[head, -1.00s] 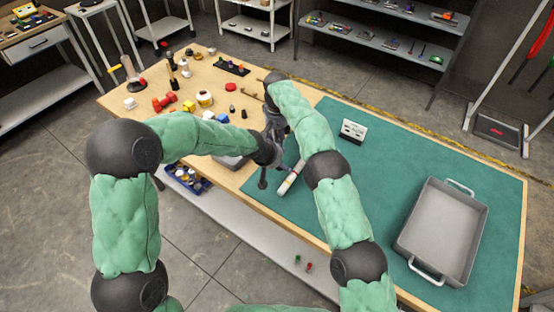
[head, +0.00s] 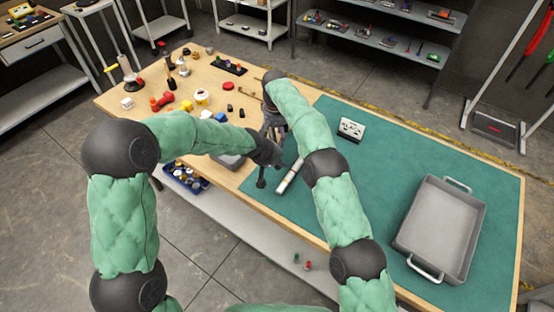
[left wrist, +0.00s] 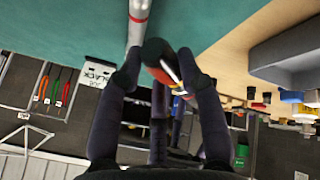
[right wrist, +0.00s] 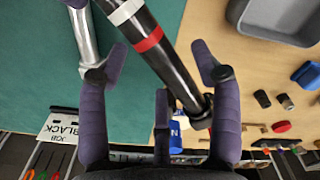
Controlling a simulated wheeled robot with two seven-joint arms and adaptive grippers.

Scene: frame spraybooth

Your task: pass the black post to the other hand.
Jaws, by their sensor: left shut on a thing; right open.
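The black post (right wrist: 143,38), with a white and a red band, shows in the right wrist view, slanting between the fingers of my right gripper (right wrist: 160,66). That gripper is open around it. In the left wrist view my left gripper (left wrist: 158,74) is shut on the black post (left wrist: 154,50), seen nearly end-on. In the head view my left gripper (head: 270,152) is just below my right gripper (head: 268,112); the arms hide most of the post there. A silver-white post (head: 289,177) lies on the green mat (head: 330,205) close by. A card (head: 351,130) reading "JOB BLACK" stands on the mat.
A grey tray (head: 441,228) with handles sits on the right of the mat. A smaller grey tray (right wrist: 282,20) and several small coloured parts are on the bare wood. A blue bin (head: 184,180) is below the table's front edge. The mat's middle is clear.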

